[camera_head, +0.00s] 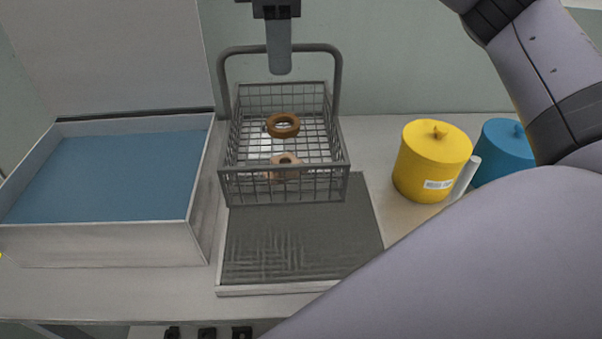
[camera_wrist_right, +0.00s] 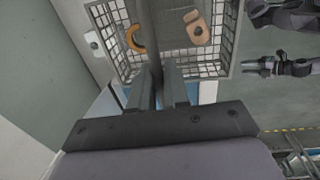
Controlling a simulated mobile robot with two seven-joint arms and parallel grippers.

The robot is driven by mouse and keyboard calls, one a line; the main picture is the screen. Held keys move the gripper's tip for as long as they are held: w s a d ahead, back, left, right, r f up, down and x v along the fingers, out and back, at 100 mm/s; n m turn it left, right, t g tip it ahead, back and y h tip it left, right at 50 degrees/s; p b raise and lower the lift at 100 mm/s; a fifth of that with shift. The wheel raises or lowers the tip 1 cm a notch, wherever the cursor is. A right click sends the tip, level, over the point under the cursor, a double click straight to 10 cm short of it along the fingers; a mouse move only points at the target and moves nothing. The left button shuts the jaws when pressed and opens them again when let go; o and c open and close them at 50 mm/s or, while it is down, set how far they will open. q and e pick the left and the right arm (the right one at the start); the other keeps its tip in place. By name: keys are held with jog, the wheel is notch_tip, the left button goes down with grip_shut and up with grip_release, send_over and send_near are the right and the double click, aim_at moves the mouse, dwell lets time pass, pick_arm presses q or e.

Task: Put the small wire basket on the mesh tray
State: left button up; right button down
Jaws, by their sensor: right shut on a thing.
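The small wire basket (camera_head: 283,187) is grey mesh with a tall arched handle. It holds a brown ring (camera_head: 282,125) and a pinkish holed piece (camera_head: 285,168); it also shows in the right wrist view (camera_wrist_right: 228,40). My right gripper (camera_head: 279,68) is shut on the top bar of the handle. The basket hangs roughly level, overlapping the rear of the mesh tray (camera_head: 300,288) in the head view. I cannot tell how high its bottom is above the tray. Dark jointed parts at the right of the wrist view may be my left gripper (camera_wrist_right: 262,67), unclear.
A tank (camera_head: 110,243) of blue liquid stands left of the tray. A yellow lidded pot (camera_head: 428,160) and a blue lidded pot (camera_head: 502,150) stand to the right, with a pale cylinder (camera_head: 466,178) between them. A wall is behind. My right arm covers the lower right.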

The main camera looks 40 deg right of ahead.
aim_at(284, 149)
notch_tip(284, 149, down, 14)
jog(key=b, duration=0.3)
jog(key=shift+f, duration=2.45)
jog(key=c, duration=1.1)
grip_release()
jog(key=shift+c, duration=0.2)
jog(key=shift+o, duration=0.2)
jog(key=shift+r, duration=0.1)
jog(key=r, duration=0.8)
jog(key=r+p, duration=0.1)
jog(key=r, duration=0.2)
jog(key=shift+s+a+r, duration=0.3)
jog(key=shift+s+r, duration=0.1)
